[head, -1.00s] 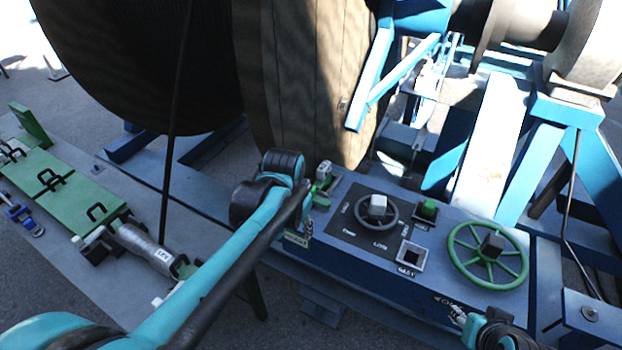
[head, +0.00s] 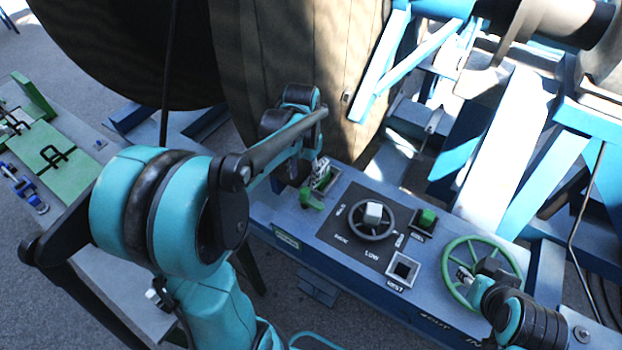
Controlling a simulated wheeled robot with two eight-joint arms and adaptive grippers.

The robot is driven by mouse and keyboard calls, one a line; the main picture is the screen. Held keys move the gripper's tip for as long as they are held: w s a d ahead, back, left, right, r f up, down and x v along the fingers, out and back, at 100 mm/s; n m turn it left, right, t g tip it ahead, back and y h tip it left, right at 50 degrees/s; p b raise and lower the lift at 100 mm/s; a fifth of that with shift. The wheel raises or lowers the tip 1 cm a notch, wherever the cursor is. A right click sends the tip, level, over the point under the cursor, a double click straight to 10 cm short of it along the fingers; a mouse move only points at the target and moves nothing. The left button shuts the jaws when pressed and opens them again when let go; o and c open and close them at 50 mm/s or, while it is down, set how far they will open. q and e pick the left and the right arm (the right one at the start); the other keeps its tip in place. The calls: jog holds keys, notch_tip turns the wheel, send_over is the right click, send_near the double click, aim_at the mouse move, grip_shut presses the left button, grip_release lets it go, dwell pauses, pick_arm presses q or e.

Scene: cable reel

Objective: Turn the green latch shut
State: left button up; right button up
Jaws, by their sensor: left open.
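The green latch (head: 311,199) is a small piece at the left end of the blue control panel, beside a rectangular slot. My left gripper (head: 320,172) is open, just above and behind the latch; whether its fingers touch it I cannot tell. My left arm covers part of that area. My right gripper (head: 464,277) is at the left rim of the green handwheel (head: 452,247); its fingers are small and partly hidden, so I cannot tell whether they hold the rim.
The large cable reel (head: 285,60) stands close behind. Blue frame beams (head: 500,150) rise behind the handwheel. Green plates (head: 55,160) lie at the left.

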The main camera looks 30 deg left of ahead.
aim_at(305, 190)
pick_arm(q)
jog(key=shift+w+f, duration=0.1)
jog(key=shift+w, duration=0.2)
jog(key=shift+w+f, duration=0.1)
jog(key=shift+f, duration=0.2)
notch_tip(305, 190, down, 7)
jog(key=shift+b, duration=0.4)
jog(key=shift+s, duration=0.2)
grip_shut()
